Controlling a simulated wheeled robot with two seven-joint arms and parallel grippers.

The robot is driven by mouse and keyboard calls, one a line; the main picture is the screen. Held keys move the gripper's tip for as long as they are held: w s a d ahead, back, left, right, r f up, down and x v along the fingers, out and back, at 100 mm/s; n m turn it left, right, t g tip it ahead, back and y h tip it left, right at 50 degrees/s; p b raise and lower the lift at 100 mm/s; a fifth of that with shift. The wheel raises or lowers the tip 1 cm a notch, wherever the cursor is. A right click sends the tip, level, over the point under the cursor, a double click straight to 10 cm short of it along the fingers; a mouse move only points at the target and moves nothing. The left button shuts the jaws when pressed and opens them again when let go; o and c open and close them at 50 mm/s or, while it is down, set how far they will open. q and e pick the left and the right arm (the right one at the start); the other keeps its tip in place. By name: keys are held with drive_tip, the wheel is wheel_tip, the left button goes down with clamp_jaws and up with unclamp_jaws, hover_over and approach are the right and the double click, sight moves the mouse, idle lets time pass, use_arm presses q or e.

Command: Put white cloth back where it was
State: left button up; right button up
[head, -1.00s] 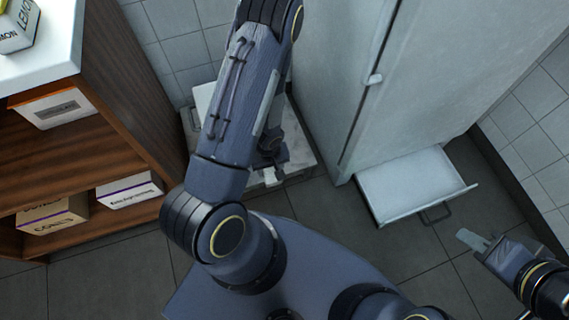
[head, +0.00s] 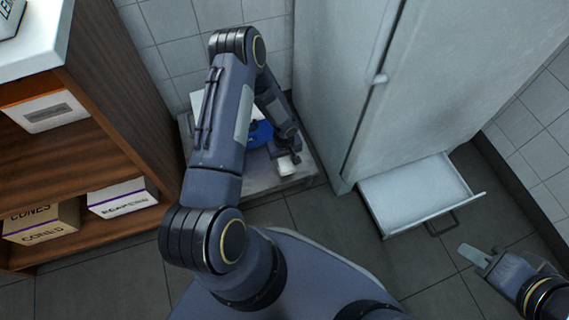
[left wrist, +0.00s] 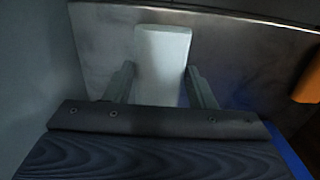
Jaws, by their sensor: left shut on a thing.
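The white cloth (head: 287,166) is a small pale folded piece. It sits between the fingers of my left gripper (head: 283,157), over the low grey stand (head: 262,182) between the shelf and the tall cabinet. In the left wrist view the cloth (left wrist: 162,60) stands out past both fingers of my left gripper (left wrist: 162,85), which are shut on it. I cannot tell whether the cloth touches the stand. My right gripper (head: 475,257) is at the lower right, above the floor and apart from everything; only one finger shows clearly.
A blue thing (head: 260,133) and a white thing (head: 196,102) on the stand are partly hidden by my left arm. The tall cabinet (head: 345,75) is close to the right, with an open white drawer (head: 418,196). A wooden shelf (head: 125,135) with boxes stands left.

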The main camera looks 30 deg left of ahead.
sight(285, 160)
use_arm(q)
wheel_tip(285, 160, down, 4)
drive_tip(key=shift+w+r+b, duration=0.15)
drive_tip(key=shift+r+b, duration=0.1)
drive_tip(key=shift+b, duration=0.35)
drive_tip(key=shift+f, duration=0.1)
drive_tip(key=o, duration=0.9)
